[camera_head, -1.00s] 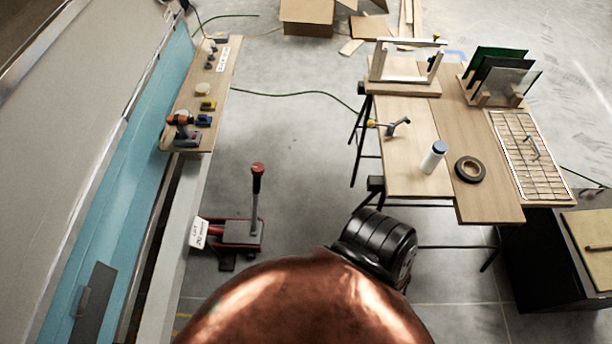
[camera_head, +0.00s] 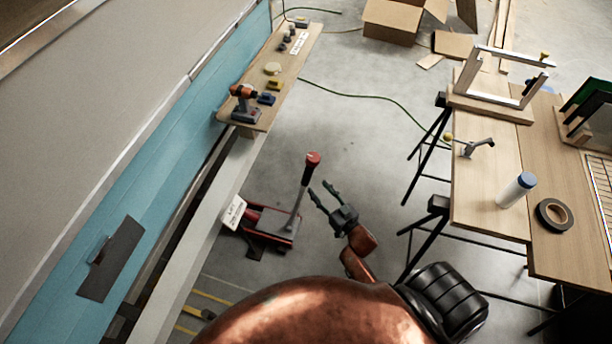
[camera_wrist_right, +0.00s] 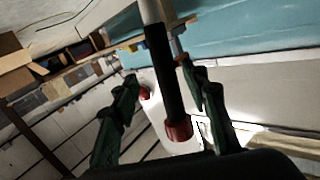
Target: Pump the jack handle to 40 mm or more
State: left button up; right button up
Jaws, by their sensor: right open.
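The jack (camera_head: 268,222) is a red and grey unit on the floor beside the camper. Its handle (camera_head: 298,205) stands up, leaning slightly right, with a dark grip and red top. My right gripper (camera_head: 318,189) is just right of the handle, with its two dark green fingers open towards it. In the right wrist view the handle's dark grip (camera_wrist_right: 165,70) and red end lie across the space between the spread fingers of the right gripper (camera_wrist_right: 160,78). I cannot tell whether they touch. A white sign (camera_head: 233,212) stands left of the jack. My left gripper is not in view.
The blue camper side (camera_head: 150,190) and a pale ledge (camera_head: 195,235) run along the left. A shelf (camera_head: 285,75) holds a drill (camera_head: 243,100). A wooden workbench (camera_head: 480,200) on dark trestles stands to the right. Floor between shelf and bench is clear except for a green cable (camera_head: 365,97).

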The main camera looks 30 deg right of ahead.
aim_at(308, 173)
jog(key=shift+t, duration=0.3)
jog(key=w, duration=0.2)
jog(key=w+r, duration=0.1)
jog(key=w, duration=0.2)
jog(key=w+r+b, duration=0.1)
jog(key=w, duration=0.2)
jog(key=shift+w+a+r, duration=0.15)
jog(key=shift+w+r, duration=0.05)
grip_shut()
